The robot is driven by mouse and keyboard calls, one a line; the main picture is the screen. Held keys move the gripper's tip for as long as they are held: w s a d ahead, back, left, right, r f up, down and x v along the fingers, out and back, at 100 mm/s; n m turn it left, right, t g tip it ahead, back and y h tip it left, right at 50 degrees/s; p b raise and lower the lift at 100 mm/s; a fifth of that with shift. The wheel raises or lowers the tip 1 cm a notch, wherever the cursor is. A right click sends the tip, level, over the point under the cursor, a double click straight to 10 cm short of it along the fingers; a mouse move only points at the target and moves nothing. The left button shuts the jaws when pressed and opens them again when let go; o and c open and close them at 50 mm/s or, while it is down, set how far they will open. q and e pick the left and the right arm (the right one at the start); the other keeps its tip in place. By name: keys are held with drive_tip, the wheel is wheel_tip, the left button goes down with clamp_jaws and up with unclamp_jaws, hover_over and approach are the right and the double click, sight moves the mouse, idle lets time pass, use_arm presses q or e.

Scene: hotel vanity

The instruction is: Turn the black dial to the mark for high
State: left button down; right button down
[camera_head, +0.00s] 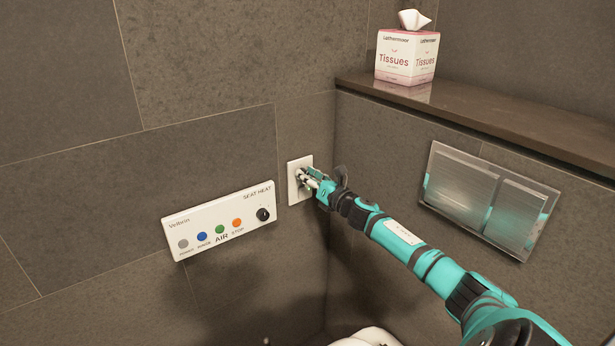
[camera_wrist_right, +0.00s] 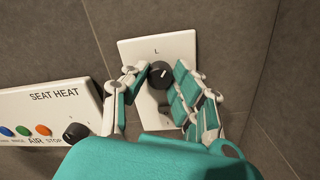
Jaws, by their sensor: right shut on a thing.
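A black dial (camera_wrist_right: 161,75) with a pale pointer line sits on a white wall plate (camera_head: 293,190), which also shows in the wrist view (camera_wrist_right: 133,52). An "L" mark is on the plate above the dial; the pointer tilts up and to the right. My right gripper (camera_head: 307,178) is shut on this dial, one finger on each side, as seen in the wrist view (camera_wrist_right: 160,82). A second black dial (camera_head: 263,214) is on the white "SEAT HEAT" panel (camera_head: 205,208) to the left. My left gripper is not in view.
The panel also carries several coloured buttons, close to the left of the plate. A metal flush plate (camera_head: 484,200) is on the right wall. A tissue box (camera_head: 406,57) stands on the ledge (camera_head: 480,110) above. A white rounded object (camera_head: 368,338) shows at the bottom edge.

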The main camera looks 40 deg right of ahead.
drive_tip(key=shift+a+f+m+h+p, duration=0.1)
drive_tip(key=shift+m+h+p, duration=0.3)
drive_tip(key=shift+m+p, duration=3.25)
drive_tip(key=shift+f+m+h, duration=0.1)
drive_tip(key=shift+m+h, duration=0.3)
drive_tip(key=shift+m, duration=6.75)
drive_tip(key=c, duration=1.1)
unclamp_jaws()
drive_tip(key=shift+o, duration=0.2)
drive_tip(key=shift+r, duration=0.1)
